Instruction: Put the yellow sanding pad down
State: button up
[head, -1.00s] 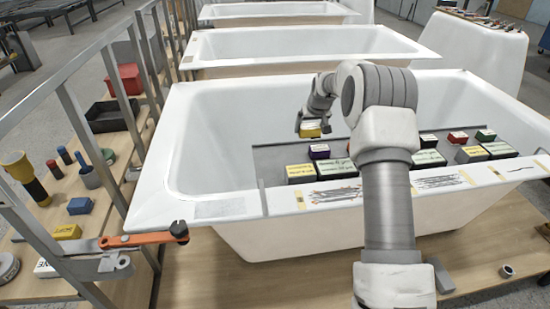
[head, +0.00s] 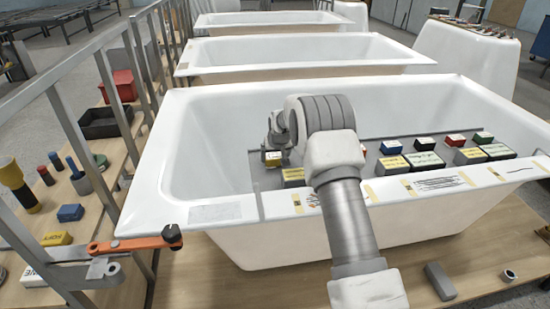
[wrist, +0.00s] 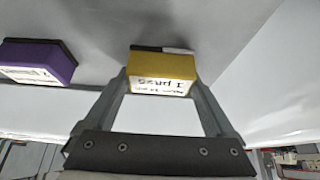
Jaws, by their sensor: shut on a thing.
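The yellow sanding pad (wrist: 163,67), with a white printed label, sits between the two fingers of my gripper (wrist: 162,82) in the wrist view. My gripper is shut on it. In the head view the pad (head: 272,159) shows small below my wrist, inside the nearest bathtub, over the left end of the grey mat (head: 262,178). Whether its underside touches the mat cannot be told. My arm covers part of the tub's inside.
A purple block (wrist: 36,62) stands left of the pad in the wrist view. Several labelled blocks, among them a blue one (head: 391,147) and a red one (head: 455,140), stand on the mat to the right. The tub's front rim (head: 235,211) lies nearer me.

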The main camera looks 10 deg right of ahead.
jog(key=shift+r, duration=0.1)
jog(key=shift+f, duration=0.2)
jog(key=o, duration=0.9)
